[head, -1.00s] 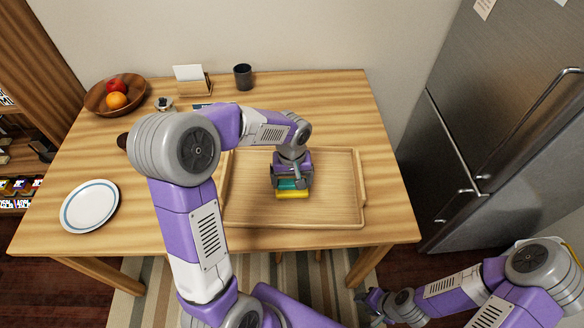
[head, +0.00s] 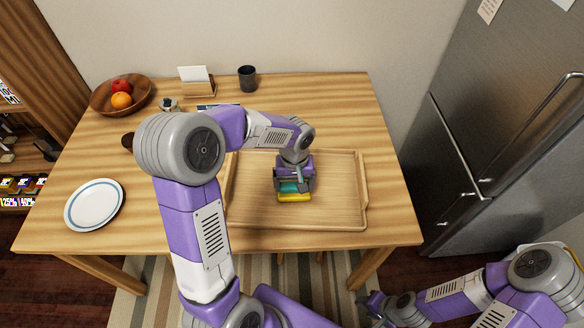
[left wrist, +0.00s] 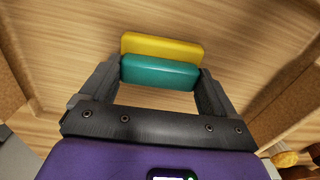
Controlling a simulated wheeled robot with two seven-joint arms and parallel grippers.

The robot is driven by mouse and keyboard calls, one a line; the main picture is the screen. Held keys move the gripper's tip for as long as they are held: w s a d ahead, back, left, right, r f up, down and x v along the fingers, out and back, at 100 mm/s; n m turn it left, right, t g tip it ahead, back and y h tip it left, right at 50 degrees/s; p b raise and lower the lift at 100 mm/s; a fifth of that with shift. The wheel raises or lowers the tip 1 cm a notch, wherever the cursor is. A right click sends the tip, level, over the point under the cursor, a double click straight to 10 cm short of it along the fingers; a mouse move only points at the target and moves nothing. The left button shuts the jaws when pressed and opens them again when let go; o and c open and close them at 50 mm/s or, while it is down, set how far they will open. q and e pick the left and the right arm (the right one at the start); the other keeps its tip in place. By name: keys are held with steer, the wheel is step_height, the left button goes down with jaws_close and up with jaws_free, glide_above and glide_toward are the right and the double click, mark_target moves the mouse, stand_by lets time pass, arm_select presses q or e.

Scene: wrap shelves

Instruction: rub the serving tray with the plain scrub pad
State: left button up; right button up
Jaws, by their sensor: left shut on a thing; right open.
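The wooden serving tray (head: 335,205) lies on the table, with raised rims at its sides. My left gripper (head: 294,188) is over the tray's middle-left part and points down. It is shut on a scrub pad (head: 294,197) with a teal upper layer and a yellow lower layer. In the left wrist view the pad (left wrist: 160,72) sits between the two fingers, and its yellow side is against or just above the tray surface (left wrist: 250,40); I cannot tell which. My right gripper (head: 372,304) is open and empty, low in front of the table on the right.
A white plate with a blue ring (head: 95,204) lies at the table's left. A wooden bowl (head: 133,101) with fruit, a card holder (head: 197,84) and a dark cup (head: 247,78) stand at the back. A steel fridge (head: 495,150) stands to the right.

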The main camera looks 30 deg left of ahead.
arm_select(q)
step_height(320, 180, up, 3)
steer(key=shift+w+f+p, duration=0.15)
steer(key=shift+p, duration=0.15)
steer(key=shift+w+r+p, duration=0.1)
steer(key=shift+r+p, duration=0.55)
steer(key=shift+r, duration=0.05)
steer(key=shift+r+p, duration=1.6)
steer(key=shift+r, duration=0.4)
